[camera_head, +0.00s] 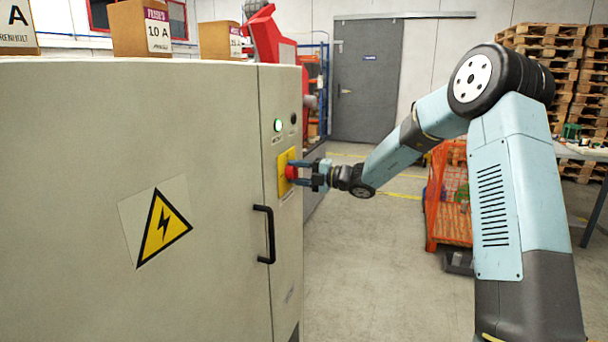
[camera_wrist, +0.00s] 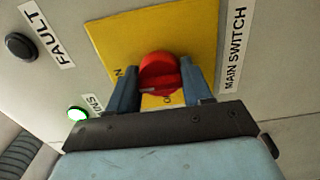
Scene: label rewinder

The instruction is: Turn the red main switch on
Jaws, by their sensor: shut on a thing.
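The red main switch (camera_head: 291,173) is a round knob on a yellow plate (camera_head: 283,180) on the narrow side of the grey cabinet. My gripper (camera_head: 301,172) reaches it from the right. In the wrist view the red switch (camera_wrist: 160,76) sits between the two blue fingers of my gripper (camera_wrist: 162,92), which are shut on it. A pale mark shows on the knob's lower left. The yellow plate (camera_wrist: 115,45) has lettering partly hidden by the knob and fingers. A "MAIN SWITCH" label (camera_wrist: 236,45) is beside the plate.
A lit green lamp (camera_head: 277,125) and a dark "FAULT" lamp (camera_wrist: 20,46) are near the switch. A black handle (camera_head: 265,234) and a warning sign (camera_head: 160,226) are on the cabinet (camera_head: 80,150). An orange cart (camera_head: 452,205) stands behind my arm.

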